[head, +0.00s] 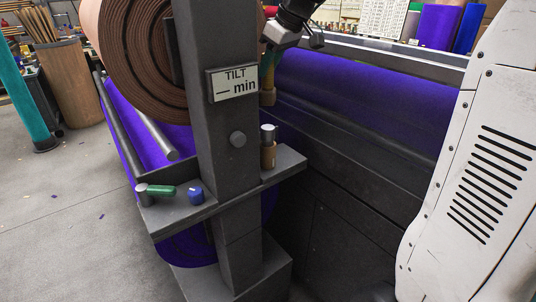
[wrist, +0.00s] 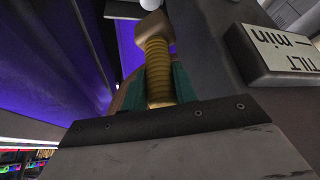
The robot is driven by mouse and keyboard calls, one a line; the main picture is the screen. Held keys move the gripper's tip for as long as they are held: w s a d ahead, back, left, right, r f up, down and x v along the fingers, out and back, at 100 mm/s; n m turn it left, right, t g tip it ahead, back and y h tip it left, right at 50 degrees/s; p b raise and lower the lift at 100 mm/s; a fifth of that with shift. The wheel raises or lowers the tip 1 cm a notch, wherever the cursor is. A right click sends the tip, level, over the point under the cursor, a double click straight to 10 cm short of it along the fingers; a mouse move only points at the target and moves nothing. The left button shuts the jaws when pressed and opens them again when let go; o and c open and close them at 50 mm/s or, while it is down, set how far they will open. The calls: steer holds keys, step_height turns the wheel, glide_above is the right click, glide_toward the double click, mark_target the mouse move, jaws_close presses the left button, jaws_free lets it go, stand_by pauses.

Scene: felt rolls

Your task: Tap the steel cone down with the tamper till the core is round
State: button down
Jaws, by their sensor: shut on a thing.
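My gripper (head: 270,62) is beside the right side of the grey post (head: 238,150). Its green fingers are shut on the tamper (head: 267,97), whose tan end shows below them. In the wrist view, my gripper (wrist: 160,80) holds the tamper (wrist: 156,50) by a ribbed yellow-tan handle, with a blunt wooden head beyond the fingertips. The brown felt roll (head: 140,65) is left of the post, its spiral end partly covered by it. I cannot make out the steel cone or the core; the post covers the roll's middle.
The post carries a TILT sign (head: 233,83) and a shelf (head: 220,205). A purple roll (head: 360,95) lies behind; open floor (head: 60,215) is at left.

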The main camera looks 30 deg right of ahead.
mark_target(273, 87)
steer(key=shift+f, duration=0.5)
step_height(273, 87, down, 6)
steer(key=shift+w+f, duration=0.1)
steer(key=shift+r, duration=3.2)
steer(key=shift+f, duration=0.15)
steer(key=f, duration=0.7)
steer(key=shift+s+f, duration=0.15)
steer(key=shift+s, duration=0.05)
steer(key=shift+w+r, duration=0.2)
steer(key=shift+r, duration=0.1)
steer(key=shift+s+r, duration=0.1)
steer(key=shift+r, duration=2.9)
